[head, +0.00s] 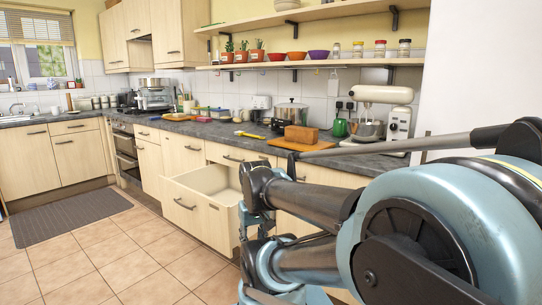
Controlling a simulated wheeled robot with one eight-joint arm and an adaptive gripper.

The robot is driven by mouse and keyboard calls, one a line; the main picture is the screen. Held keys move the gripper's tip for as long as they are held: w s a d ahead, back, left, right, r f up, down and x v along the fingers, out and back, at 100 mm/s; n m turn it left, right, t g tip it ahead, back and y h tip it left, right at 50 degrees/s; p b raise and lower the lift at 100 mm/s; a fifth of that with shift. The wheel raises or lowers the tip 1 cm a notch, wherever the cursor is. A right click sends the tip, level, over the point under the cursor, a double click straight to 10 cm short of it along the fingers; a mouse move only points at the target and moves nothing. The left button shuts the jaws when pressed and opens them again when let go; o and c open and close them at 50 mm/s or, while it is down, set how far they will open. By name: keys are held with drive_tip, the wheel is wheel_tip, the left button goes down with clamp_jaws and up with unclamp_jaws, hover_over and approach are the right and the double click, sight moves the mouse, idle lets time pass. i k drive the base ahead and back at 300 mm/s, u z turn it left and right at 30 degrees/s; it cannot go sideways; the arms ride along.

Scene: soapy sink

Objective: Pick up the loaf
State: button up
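The loaf (300,134) is a brown block with flat sides. It lies on an orange-brown cutting board (284,145) on the dark countertop, right of the picture's middle. My arm, light blue and black, fills the lower right and reaches toward the middle, in front of the lower cabinets. The end of my arm is folded among its own links near the open drawer, and my gripper's fingers cannot be made out clearly. No part of my arm is seen touching the loaf, and the loaf's upper part is unobstructed.
A drawer (190,204) stands pulled out below the counter, left of my arm. The tiled floor (120,262) at left is mostly free, with a dark mat (70,218).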

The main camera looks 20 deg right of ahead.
sight(307, 136)
drive_tip(key=u, duration=0.05)
drive_tip(key=k, duration=0.5)
drive_tip(key=z, duration=0.6)
drive_tip(key=i, duration=0.95)
drive_tip(key=z, duration=0.1)
